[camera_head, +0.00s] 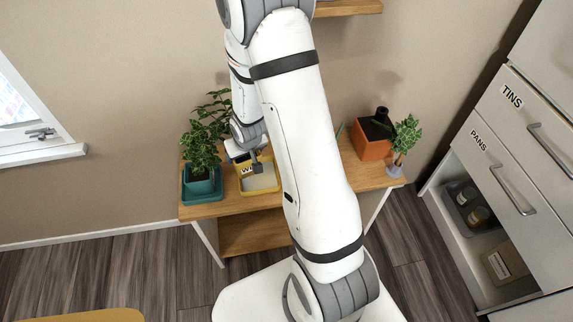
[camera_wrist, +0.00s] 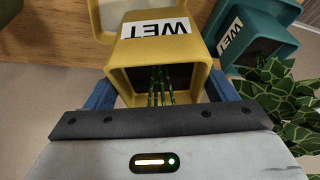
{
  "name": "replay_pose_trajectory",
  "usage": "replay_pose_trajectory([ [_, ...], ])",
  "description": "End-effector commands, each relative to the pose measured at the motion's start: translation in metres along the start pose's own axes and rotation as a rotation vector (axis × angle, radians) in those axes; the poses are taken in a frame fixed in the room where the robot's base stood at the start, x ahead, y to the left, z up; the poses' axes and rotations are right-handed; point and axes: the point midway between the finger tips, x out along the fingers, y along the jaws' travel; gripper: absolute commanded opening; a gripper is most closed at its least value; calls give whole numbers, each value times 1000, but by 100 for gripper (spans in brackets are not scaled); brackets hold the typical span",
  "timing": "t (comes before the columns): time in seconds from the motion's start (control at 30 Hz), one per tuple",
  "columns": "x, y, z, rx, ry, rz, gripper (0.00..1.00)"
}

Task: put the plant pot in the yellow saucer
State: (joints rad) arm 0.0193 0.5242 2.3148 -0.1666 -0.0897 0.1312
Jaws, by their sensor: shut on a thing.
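The yellow plant pot (camera_wrist: 130,75) has a white "WET" label, dark soil and green stems; its leafy plant (camera_head: 214,108) rises behind my wrist in the head view. My gripper (camera_wrist: 160,92) is shut on the pot, with a blue finger on each side of it. The pot is partly hidden by my gripper in the head view. The yellow saucer (camera_head: 263,189) lies on the table, its pale inside partly bare; its edge also shows in the wrist view (camera_wrist: 93,18). The pot is at the saucer's back left; I cannot tell whether it touches it.
A teal pot (camera_head: 201,186) with a leafy plant stands in a teal saucer (camera_head: 200,199) close on the left. An orange planter (camera_head: 371,148) and a small plant in a grey vase (camera_head: 395,170) stand to the right. A window and a wall shelf (camera_head: 347,7) are beyond.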

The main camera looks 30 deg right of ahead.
Motion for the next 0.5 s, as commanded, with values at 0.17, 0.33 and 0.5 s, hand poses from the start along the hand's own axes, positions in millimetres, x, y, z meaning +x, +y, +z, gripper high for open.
replay_pose_trajectory([
  [0.17,8,28,-9,48,10,28,30],
  [0.33,9,78,-21,137,13,58,30],
  [0.5,-3,125,-26,215,11,94,30],
])
